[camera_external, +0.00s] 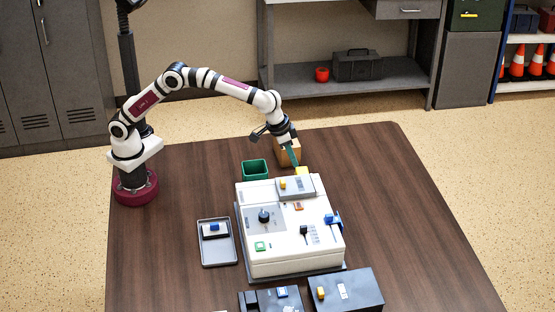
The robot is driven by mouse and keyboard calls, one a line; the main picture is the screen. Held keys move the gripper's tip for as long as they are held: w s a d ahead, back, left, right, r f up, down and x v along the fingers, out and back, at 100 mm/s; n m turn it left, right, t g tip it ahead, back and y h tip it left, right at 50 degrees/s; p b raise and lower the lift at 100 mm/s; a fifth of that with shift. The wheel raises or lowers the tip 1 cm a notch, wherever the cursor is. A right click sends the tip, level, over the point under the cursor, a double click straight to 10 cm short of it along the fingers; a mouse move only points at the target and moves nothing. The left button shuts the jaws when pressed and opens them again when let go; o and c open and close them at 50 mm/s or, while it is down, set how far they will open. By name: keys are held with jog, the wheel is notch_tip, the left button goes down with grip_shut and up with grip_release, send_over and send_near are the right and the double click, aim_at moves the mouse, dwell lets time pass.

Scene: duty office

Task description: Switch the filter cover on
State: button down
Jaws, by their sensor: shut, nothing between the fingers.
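A white box-shaped machine (290,256) stands on the table. On its top at the back is a raised grey panel (308,186) with a small yellow part on it. I cannot tell for sure which part is the filter cover. A yellow piece (303,171) shows just behind the grey panel, at the machine's back edge. My gripper (296,165) is shut and empty, pointing down with its green fingers right by this yellow piece. I cannot tell whether they touch.
The machine top also carries a black knob (264,215), a black switch (304,230), a green button (260,246) and a blue part (333,219). A green bin (255,170) and brown box (283,158) stand behind. A grey tray (217,258) lies left; table space is free right.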

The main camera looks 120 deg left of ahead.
aim_at(291, 184)
jog(key=x, duration=0.7)
jog(key=shift+a+f, duration=0.1)
jog(key=shift+f, duration=0.25)
jog(key=shift+s+d+r, duration=0.25)
jog(key=shift+s+d, duration=0.75)
jog(key=shift+d, duration=0.05)
jog(key=shift+s+d, duration=0.35)
jog(key=shift+d, duration=0.05)
jog(key=s+d, duration=0.8)
jog(key=shift+s+d, duration=0.25)
jog(key=shift+f, duration=0.1)
jog(key=w+a, duration=0.3)
jog(key=v, duration=1)
